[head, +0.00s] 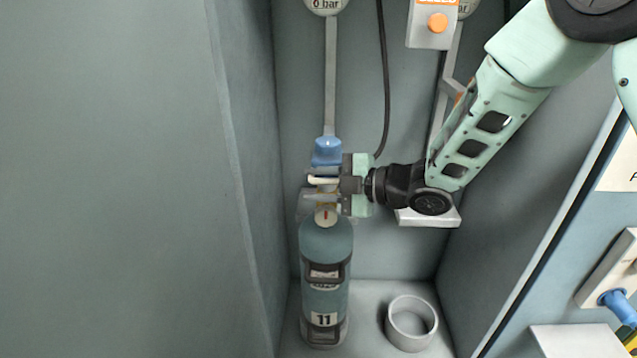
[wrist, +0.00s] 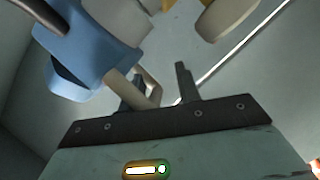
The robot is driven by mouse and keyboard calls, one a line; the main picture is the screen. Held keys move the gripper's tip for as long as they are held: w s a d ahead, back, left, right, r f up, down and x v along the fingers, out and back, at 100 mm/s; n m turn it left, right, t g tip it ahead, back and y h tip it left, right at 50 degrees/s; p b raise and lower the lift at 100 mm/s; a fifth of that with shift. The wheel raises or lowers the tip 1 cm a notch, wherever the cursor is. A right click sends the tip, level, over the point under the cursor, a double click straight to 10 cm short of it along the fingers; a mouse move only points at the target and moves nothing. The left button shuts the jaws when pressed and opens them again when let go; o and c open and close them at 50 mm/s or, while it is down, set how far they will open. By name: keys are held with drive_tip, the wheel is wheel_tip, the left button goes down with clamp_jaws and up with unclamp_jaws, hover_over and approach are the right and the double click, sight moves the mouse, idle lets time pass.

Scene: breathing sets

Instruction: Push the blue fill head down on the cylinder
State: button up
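The blue fill head (head: 327,151) hangs on a grey pipe above the cylinder (head: 325,265), which is dark teal, upright and marked 11. My gripper (head: 318,190) reaches in from the right, just below the blue body and above the cylinder's shoulder. Its fingers hide part of the join, so I cannot tell whether head and cylinder touch. In the wrist view the blue fill head (wrist: 95,50) is at upper left, beside my gripper (wrist: 160,88). The fingers stand apart, with a pale bent lever near the left one. I cannot tell whether they touch it.
The cylinder stands in a narrow bay between grey walls. An empty grey ring holder (head: 411,323) is at its right. A black hose (head: 385,80) hangs behind my gripper. A box with an orange button (head: 437,22) is above. A pale block (head: 430,217) sits below my wrist.

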drive_tip(key=p+v, duration=0.2)
drive_tip(key=v, duration=1.5)
drive_tip(key=shift+d+p, duration=0.2)
drive_tip(key=shift+p, duration=0.2)
